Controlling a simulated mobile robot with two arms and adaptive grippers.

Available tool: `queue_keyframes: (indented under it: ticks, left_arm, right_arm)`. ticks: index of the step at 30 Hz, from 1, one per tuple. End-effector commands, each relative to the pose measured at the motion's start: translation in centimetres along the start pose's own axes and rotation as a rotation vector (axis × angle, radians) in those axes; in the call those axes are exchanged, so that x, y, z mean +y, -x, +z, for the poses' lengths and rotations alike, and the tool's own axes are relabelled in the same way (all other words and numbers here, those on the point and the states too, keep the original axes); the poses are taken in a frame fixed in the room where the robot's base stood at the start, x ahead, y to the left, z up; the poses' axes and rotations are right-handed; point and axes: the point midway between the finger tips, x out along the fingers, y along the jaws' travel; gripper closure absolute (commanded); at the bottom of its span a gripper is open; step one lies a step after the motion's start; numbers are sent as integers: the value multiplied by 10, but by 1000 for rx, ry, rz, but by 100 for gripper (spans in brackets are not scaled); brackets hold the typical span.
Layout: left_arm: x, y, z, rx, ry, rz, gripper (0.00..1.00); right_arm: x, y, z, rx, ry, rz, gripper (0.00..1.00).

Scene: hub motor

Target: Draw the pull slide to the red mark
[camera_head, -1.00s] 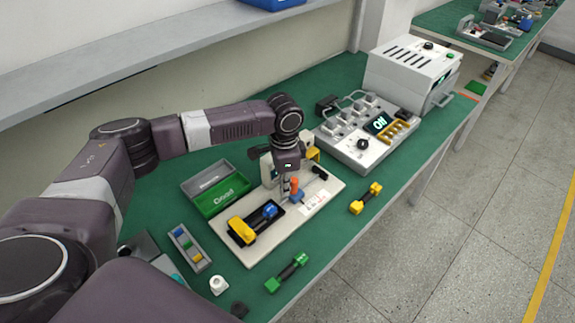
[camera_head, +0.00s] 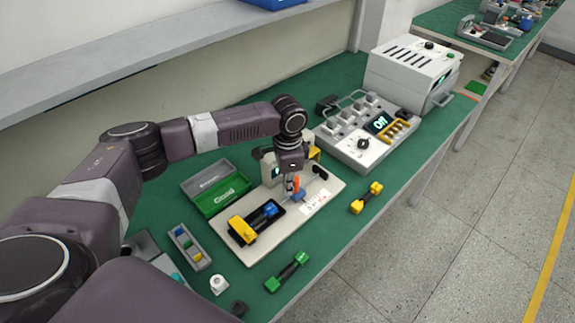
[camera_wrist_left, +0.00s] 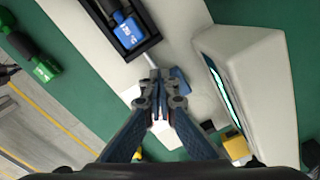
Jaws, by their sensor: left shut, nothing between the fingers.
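The pale fixture board (camera_head: 232,258) lies on the green bench, with a black slide track (camera_head: 270,214) holding a blue block (camera_head: 270,210) beside a yellow clamp (camera_head: 241,232). A small blue part with an orange upright (camera_head: 296,184) stands farther right on the board. My left gripper (camera_head: 290,194) points down beside it, its fingers together and empty. In the left wrist view, the fingertips (camera_wrist_left: 157,78) are close to a blue part (camera_wrist_left: 179,80); I cannot tell whether they touch. A white label with small reddish marks (camera_head: 315,201) lies to the right. My right gripper is out of view.
A green and grey tray (camera_head: 216,186) stands behind the board. A grey box of coloured pieces (camera_head: 189,248), a green dumbbell-shaped part (camera_head: 287,272) and a yellow one (camera_head: 366,197) lie around it. A control unit (camera_head: 367,141) stands at the right.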

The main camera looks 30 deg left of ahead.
Motion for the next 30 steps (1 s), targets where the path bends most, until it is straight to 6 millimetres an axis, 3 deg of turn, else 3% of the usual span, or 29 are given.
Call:
queue_keyframes:
  ticks: [30]
  left_arm:
    - [-10,2,-22,9,-1,-2,100]
  right_arm:
    - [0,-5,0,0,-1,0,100]
